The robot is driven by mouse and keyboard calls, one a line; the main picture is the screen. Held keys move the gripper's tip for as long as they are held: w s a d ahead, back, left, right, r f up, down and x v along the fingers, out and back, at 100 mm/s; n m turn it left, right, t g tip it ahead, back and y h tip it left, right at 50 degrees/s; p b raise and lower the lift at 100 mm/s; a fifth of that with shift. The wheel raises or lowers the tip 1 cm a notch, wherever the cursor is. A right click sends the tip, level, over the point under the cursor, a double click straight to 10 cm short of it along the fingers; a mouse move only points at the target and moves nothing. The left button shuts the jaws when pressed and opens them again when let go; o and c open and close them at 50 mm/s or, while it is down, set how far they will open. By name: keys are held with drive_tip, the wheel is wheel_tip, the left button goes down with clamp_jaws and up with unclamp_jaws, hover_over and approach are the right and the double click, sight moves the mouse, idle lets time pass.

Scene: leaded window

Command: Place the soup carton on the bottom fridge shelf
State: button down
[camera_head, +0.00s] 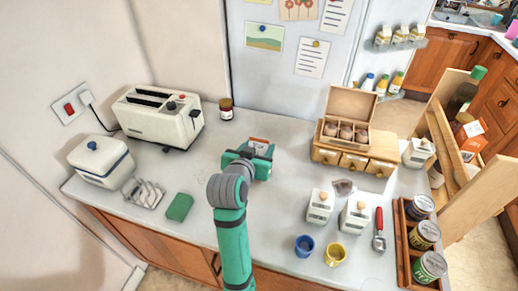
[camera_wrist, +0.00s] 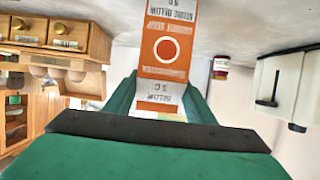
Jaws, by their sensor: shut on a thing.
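The soup carton (camera_wrist: 167,50) is orange and white with a round emblem and printed text. In the wrist view it stands between the two green fingers of my gripper (camera_wrist: 160,98), which is shut on it. In the head view my gripper (camera_head: 252,160) is over the middle of the counter, and only the orange and white top of the carton (camera_head: 259,145) shows. I cannot tell whether the carton touches the counter. The fridge (camera_head: 290,83) stands behind the counter, with papers on its front. Its bottom shelf is not visible; bottles show on racks at its right side.
A toaster (camera_head: 158,117) and a small jar (camera_head: 226,108) stand left of the carton. A wooden egg box (camera_head: 349,102) on a drawer unit (camera_head: 354,160) is to the right. Cups, canisters and a can rack (camera_head: 403,250) fill the right front.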

drive_tip(key=shift+s+d+f, duration=0.15)
drive_tip(key=shift+d+f, duration=0.15)
drive_tip(key=shift+f, duration=0.1)
drive_tip(key=shift+a, duration=0.25)
drive_tip(key=c, duration=0.8)
unclamp_jaws()
drive_tip(key=shift+s+f, duration=0.1)
drive_tip(key=shift+f, duration=0.05)
